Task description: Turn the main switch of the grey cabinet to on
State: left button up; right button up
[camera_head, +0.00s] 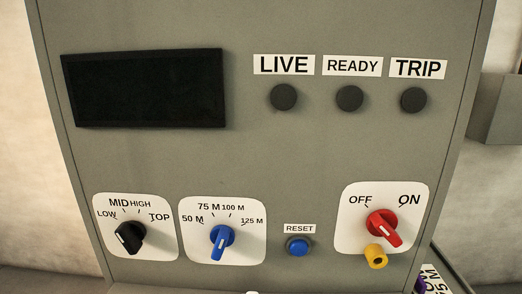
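The grey cabinet (250,160) fills most of the head view, its front panel facing me. The main switch (381,224) is a red rotary knob on a white plate (356,246) at the lower right, marked OFF at upper left and ON at upper right. Its handle slants from upper left to lower right, in line with the OFF tick, with a pale line near its lower end. A yellow round part (376,256) with a dark centre sits just below the knob. Neither of my grippers is in view.
A black selector (130,236), a blue selector (222,240) and a blue RESET button (298,246) share the lower row. Above are a dark display (145,88) and three dark lamps, LIVE, READY and TRIP. A grey box (500,108) is at right. Space before the panel looks clear.

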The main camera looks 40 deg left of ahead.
aim_at(383, 222)
jog(key=k+l+z, duration=0.2)
jog(key=k+l, duration=0.35)
jog(key=k+l+z, duration=0.2)
jog(key=k+l, duration=0.3)
jog(key=l, duration=0.15)
